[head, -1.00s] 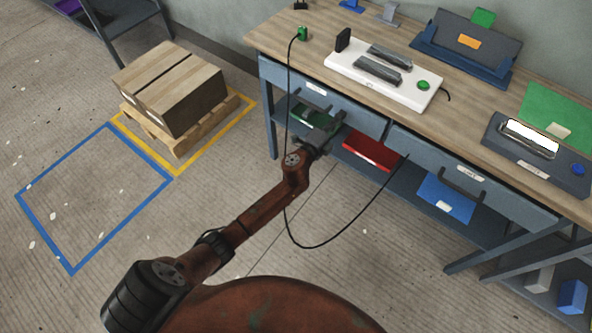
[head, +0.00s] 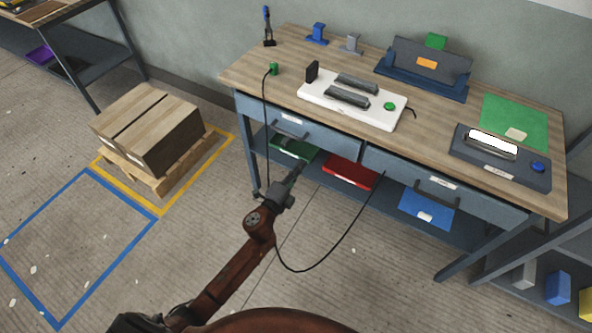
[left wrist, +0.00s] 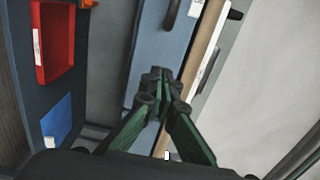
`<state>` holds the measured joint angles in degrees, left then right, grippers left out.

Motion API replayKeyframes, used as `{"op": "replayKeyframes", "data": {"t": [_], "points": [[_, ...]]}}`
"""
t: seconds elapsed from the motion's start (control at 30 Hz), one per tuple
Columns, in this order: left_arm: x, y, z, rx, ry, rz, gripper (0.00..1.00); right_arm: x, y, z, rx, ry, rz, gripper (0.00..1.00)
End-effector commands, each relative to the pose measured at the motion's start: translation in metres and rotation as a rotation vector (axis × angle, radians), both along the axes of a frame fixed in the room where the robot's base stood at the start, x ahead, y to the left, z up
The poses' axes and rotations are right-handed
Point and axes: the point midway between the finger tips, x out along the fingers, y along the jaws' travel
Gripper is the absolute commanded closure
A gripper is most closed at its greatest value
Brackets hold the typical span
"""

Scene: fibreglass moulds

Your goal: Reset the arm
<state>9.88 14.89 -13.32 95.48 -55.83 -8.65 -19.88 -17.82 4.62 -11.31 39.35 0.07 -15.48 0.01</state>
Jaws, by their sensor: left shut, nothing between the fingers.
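My left gripper (head: 293,176) is in front of the workbench, just below the left drawer (head: 300,130) in the head view. Its fingers are closed together and empty, as the left wrist view (left wrist: 160,82) also shows. A drawer front and its dark handle (left wrist: 172,14) lie beyond the fingers in that view. My right gripper does not show in either view.
The workbench (head: 250,62) carries a white device (head: 370,112) and a dark device (head: 510,175). A box (head: 150,125) stands on a pallet at left. A black cable (head: 330,255) hangs near my arm.

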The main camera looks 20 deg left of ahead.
Motion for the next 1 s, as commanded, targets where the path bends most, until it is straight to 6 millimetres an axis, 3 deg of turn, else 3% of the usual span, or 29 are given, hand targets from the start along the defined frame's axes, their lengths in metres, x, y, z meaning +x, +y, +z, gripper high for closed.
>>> {"op": "replayKeyframes", "data": {"t": [0.13,0.4,0.53,0.67,0.77,0.87,1.0], "points": [[-0.013,0.002,0.000,0.000,0.000,0.000,1.00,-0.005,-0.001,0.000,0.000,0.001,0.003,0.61],[-0.017,0.003,-0.001,-0.001,0.001,0.000,1.00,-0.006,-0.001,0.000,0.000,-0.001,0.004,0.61],[-0.018,0.009,-0.019,-0.025,0.041,0.012,1.00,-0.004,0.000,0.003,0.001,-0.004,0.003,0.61],[-0.029,0.028,-0.078,-0.111,0.168,0.053,1.00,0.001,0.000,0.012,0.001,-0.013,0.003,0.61],[-0.050,0.048,-0.142,-0.206,0.303,0.108,1.00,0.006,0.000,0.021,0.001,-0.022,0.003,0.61],[-0.080,0.066,-0.206,-0.305,0.434,0.173,1.00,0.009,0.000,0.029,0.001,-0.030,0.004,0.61],[-0.137,0.088,-0.289,-0.433,0.605,0.277,1.00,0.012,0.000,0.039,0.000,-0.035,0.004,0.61]]}}
